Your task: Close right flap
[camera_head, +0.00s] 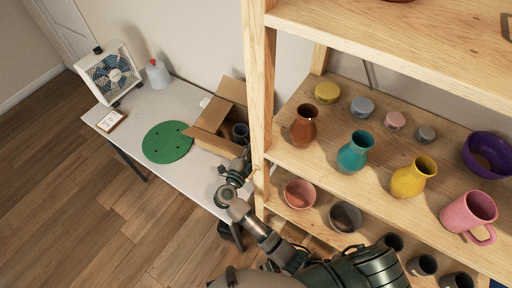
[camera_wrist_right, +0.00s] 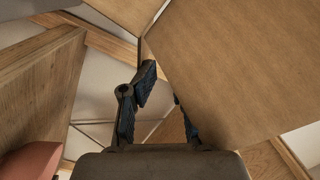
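An open cardboard box (camera_head: 212,118) stands at the right end of the white table in the head view, with flaps raised or spread out. My right arm reaches to the box's near right side, close to the shelf post; its gripper is hard to make out there. In the right wrist view, a large cardboard flap (camera_wrist_right: 240,65) fills the upper right. My right gripper (camera_wrist_right: 165,105) is open, its fingers apart. The flap partly hides the right finger; I cannot tell if they touch. Another cardboard panel (camera_wrist_right: 125,10) shows at the top. My left gripper is not in view.
A wooden shelf with vases, bowls and mugs stands right of the box; its post (camera_head: 257,90) is close to my arm. The table (camera_head: 185,95) also holds a green disc (camera_head: 167,142), a fan (camera_head: 110,72) and a spray bottle (camera_head: 157,74). A dark cup-like thing (camera_head: 240,131) shows at the box.

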